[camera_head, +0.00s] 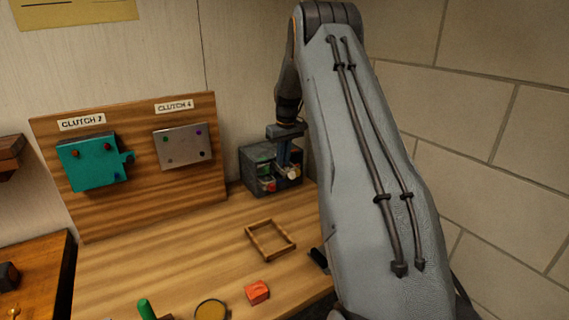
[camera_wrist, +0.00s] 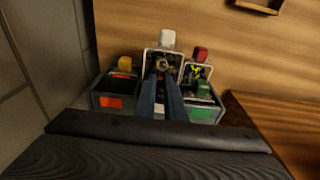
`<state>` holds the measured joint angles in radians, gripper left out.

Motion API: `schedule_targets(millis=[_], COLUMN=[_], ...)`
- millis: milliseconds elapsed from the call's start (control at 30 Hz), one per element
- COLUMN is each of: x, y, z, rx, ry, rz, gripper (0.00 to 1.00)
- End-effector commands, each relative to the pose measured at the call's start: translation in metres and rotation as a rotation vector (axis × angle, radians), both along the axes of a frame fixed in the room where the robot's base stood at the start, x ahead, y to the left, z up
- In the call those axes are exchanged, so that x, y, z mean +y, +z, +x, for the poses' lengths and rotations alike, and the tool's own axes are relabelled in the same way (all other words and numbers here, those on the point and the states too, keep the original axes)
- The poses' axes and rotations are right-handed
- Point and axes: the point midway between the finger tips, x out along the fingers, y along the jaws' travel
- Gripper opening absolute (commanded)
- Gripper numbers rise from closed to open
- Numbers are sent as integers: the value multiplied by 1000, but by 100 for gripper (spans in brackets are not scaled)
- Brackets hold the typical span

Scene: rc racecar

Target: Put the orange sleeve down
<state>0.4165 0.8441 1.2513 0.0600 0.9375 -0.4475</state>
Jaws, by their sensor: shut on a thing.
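My gripper (camera_wrist: 162,76) points down over a dark sorter box with several compartments (camera_head: 257,162), at the back of the bench by the wall. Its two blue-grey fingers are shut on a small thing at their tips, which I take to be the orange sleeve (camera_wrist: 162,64). Only a little of it shows, and its colour is hard to make out. It is in or just above the middle compartment; I cannot tell whether it touches. In the wrist view the box (camera_wrist: 101,101) has an orange label at left and a green one at right.
Yellow, white, red and green pieces stand at the box's compartments, close around my fingers. A board with a teal block (camera_head: 92,165) and a grey plate (camera_head: 183,147) stands to the left. An empty wooden frame (camera_head: 258,243) and an orange-red block (camera_head: 257,292) lie on the bench.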

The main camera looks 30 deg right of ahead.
Motion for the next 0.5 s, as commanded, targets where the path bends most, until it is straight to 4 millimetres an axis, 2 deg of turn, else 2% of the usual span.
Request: schedule_targets(millis=[300, 333, 367, 500], x=[0, 0, 0, 0], y=[-1, -1, -1, -1], z=[0, 0, 0, 0], rx=[-1, -1, -1, -1], ry=[-1, -1, -1, -1], rz=[0, 0, 0, 0], gripper=[0, 13, 17, 17])
